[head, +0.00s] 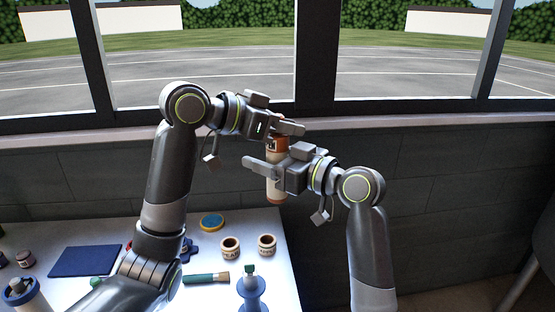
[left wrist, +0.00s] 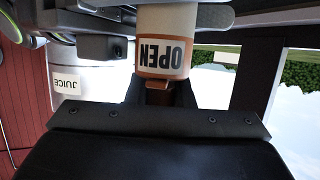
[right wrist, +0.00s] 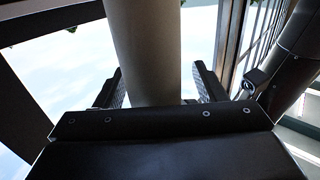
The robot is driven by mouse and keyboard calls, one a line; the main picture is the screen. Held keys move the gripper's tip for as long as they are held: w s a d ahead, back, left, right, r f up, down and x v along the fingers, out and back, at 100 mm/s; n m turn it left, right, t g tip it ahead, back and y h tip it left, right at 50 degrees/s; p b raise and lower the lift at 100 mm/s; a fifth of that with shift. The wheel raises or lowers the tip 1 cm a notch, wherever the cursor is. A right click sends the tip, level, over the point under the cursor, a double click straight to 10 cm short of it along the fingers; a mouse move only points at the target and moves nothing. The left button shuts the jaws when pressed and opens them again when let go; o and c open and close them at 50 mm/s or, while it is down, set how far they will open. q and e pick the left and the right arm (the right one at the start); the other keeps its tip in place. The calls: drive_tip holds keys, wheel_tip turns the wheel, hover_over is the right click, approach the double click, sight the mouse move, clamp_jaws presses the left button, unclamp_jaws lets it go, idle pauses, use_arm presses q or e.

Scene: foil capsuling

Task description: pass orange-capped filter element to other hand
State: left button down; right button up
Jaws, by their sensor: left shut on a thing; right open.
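The filter element (head: 273,187) is a pale upright cylinder with an orange cap (head: 281,143), held above the table's back right. My left gripper (head: 288,129) is shut on it at the orange-capped upper end. In the left wrist view the cylinder (left wrist: 166,50) shows an upside-down "OPEN" label, with an orange-brown part between the fingers. My right gripper (head: 268,166) is open lower down, its fingers on either side of the pale body. In the right wrist view the body (right wrist: 145,50) stands between the open fingers (right wrist: 158,88) with gaps on both sides.
Below, the white table (head: 215,300) carries two small labelled jars (head: 230,247) (head: 267,244), a yellow-blue round tin (head: 212,222), a brush (head: 206,278), a blue spool-like stand (head: 251,289) and a blue mat (head: 86,261). A dark wall and window sill stand behind the grippers.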

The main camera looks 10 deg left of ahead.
drive_tip(key=c, duration=1.1)
use_arm(q)
drive_tip(key=c, duration=1.2)
unclamp_jaws()
